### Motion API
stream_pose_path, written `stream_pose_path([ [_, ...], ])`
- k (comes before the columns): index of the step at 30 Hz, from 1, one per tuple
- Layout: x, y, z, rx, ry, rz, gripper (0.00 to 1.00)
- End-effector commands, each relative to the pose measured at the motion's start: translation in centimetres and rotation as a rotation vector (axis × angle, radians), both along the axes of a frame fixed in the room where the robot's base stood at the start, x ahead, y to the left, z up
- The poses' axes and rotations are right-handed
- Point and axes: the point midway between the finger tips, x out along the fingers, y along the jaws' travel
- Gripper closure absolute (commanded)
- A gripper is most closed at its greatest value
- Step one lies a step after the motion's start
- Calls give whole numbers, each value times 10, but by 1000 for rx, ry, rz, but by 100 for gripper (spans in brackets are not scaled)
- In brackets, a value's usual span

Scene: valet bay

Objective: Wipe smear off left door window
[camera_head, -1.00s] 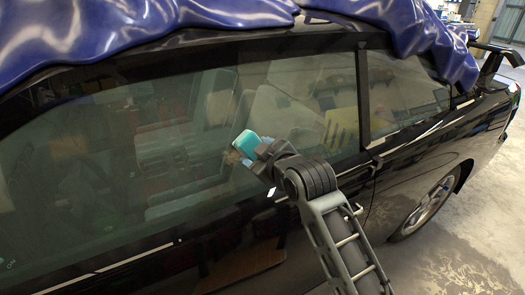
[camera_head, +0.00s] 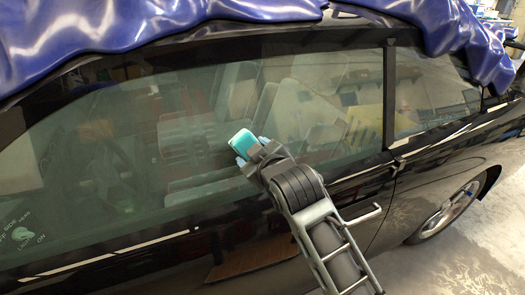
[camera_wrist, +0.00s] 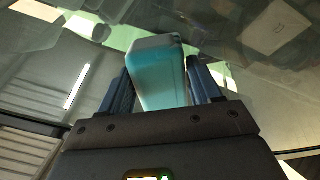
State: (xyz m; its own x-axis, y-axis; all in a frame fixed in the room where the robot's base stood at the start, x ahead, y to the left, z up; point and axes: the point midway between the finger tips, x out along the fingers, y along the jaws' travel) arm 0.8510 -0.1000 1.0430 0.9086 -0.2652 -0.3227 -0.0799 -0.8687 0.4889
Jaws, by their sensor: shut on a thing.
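The door window (camera_head: 130,125) is a large tinted pane on the side of a black car, with seats and reflections showing in it. My gripper (camera_head: 251,151) is in front of the pane, right of its middle, shut on a teal sponge-like block (camera_head: 241,138). In the wrist view the block (camera_wrist: 160,72) sits between the two dark blue fingers (camera_wrist: 160,88), its pale end toward the glass. I cannot tell whether it touches the glass. No smear stands out on the visible glass now; the part behind the block and gripper is hidden.
A shiny blue cover (camera_head: 120,22) drapes over the roof and hangs along the window's top edge. A dark pillar (camera_head: 389,95) separates a rear window (camera_head: 430,90). A door handle (camera_head: 362,213) sticks out below. Bare floor (camera_head: 480,240) lies at the right.

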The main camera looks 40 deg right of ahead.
Motion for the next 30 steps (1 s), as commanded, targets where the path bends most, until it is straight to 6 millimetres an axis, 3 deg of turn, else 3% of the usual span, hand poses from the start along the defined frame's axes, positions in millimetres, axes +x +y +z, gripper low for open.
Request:
stream_pose_path([
  [10,3,3,-1,0,0,-2,61],
  [21,-3,-27,-1,-2,0,-8,61],
  [30,-7,-39,-2,-1,1,-10,61],
])
